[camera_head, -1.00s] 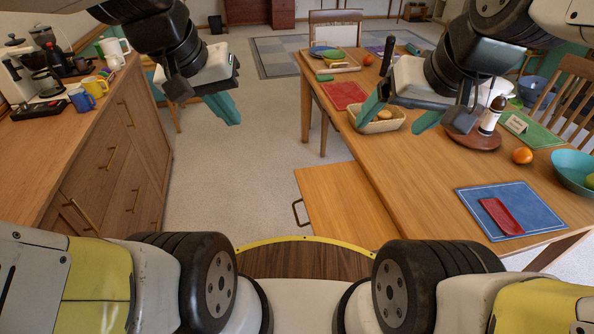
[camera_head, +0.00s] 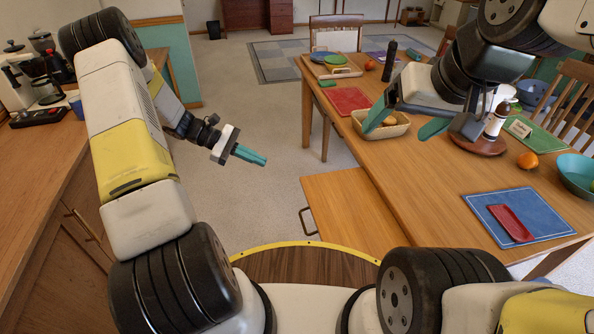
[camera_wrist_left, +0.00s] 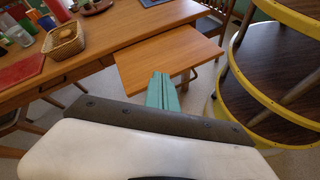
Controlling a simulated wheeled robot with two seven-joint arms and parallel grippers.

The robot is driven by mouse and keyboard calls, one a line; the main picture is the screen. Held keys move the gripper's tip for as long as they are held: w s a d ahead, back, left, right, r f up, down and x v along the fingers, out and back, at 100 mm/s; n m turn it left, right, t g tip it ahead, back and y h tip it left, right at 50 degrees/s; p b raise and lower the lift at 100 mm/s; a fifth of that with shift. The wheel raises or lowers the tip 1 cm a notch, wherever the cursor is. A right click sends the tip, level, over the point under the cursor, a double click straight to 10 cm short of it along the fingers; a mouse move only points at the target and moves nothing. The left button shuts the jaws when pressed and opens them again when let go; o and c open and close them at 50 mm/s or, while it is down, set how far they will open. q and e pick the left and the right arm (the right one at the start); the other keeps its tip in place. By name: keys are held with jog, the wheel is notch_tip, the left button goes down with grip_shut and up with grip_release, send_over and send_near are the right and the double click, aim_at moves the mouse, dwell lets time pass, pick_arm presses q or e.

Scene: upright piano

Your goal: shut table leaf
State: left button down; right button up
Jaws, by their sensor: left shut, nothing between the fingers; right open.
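The table leaf (camera_head: 352,205) is a flat wooden panel pulled out from the near left side of the dining table (camera_head: 425,175), slightly lower than its top. A dark handle (camera_head: 306,220) is on its left edge. The leaf also shows in the left wrist view (camera_wrist_left: 172,58), beyond the fingers. My left gripper (camera_head: 250,156) is shut and empty, in the air to the left of the leaf and apart from it. Its teal fingers (camera_wrist_left: 162,92) point toward the leaf in the wrist view. My right gripper (camera_head: 405,125) is open above the table near the bread basket.
A wooden counter (camera_head: 35,170) stands left. The floor between is clear.

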pick_arm(q)
notch_tip(320, 180, down, 18)
jog(key=w+a+n+t+h, duration=0.1)
jog(key=a+n+t+h, duration=0.2)
jog(key=n+t+h, duration=0.4)
jog(key=w+d+n+g+y, duration=0.1)
jog(key=w+d, duration=0.3)
jog(key=d, duration=0.9)
jog(key=shift+w+d+f+n+y, duration=0.2)
jog(key=shift+d+f+n+y, duration=0.15)
jog(key=shift+y, duration=0.35)
jog(key=shift+d, duration=0.1)
